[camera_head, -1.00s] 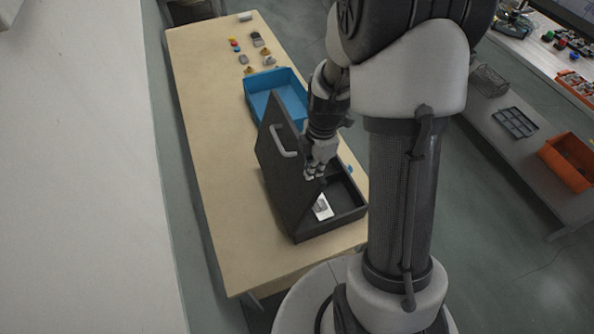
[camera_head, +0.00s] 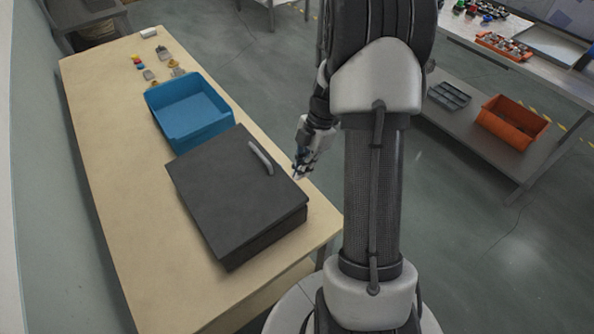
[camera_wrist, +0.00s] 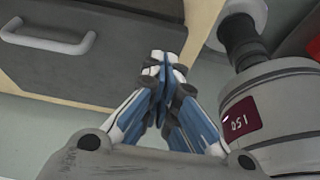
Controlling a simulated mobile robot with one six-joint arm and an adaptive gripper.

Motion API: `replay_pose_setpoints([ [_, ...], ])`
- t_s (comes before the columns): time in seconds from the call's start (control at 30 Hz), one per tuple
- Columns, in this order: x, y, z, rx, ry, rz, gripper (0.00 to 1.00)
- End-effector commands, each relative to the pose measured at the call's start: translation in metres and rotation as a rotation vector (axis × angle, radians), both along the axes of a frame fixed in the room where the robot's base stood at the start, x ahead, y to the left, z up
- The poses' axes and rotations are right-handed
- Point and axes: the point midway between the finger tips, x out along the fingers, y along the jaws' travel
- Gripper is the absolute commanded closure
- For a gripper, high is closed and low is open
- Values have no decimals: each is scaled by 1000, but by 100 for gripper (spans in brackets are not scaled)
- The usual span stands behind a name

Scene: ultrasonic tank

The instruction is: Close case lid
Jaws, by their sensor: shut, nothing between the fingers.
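The black case (camera_head: 265,237) sits on the wooden table. Its lid (camera_head: 225,190) lies down over the case, with a light grey handle (camera_head: 261,158) on top near the right edge. Whether the lid is fully flush I cannot tell. My gripper (camera_head: 300,172) is shut and empty, just to the right of the case by the handle side. In the wrist view, my gripper (camera_wrist: 165,65) has its fingers together, and the dark lid (camera_wrist: 110,75) with its handle (camera_wrist: 50,40) shows at the upper left. The inside of the case is hidden.
A blue bin (camera_head: 188,108) stands on the table (camera_head: 110,170) right behind the case. Several small parts (camera_head: 150,72) lie at the table's far end. An orange bin (camera_head: 512,122) and a grey tray (camera_head: 449,95) sit on a shelf at the right.

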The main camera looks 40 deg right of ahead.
Motion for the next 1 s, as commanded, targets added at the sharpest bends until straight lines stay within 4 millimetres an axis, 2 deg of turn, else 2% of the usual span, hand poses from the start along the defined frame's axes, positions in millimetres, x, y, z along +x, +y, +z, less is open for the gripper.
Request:
replay_pose_setpoints([
  [0.03, 0, -5, -23, 1, 1, -3, 100],
  [0.1, 0, -11, -38, 0, 1, -2, 100],
  [0.4, 0, -25, -85, -1, 0, -1, 100],
  [0.63, 0, -28, -99, -1, 0, 0, 100],
  [1.0, 0, -28, -101, -2, 0, 0, 100],
])
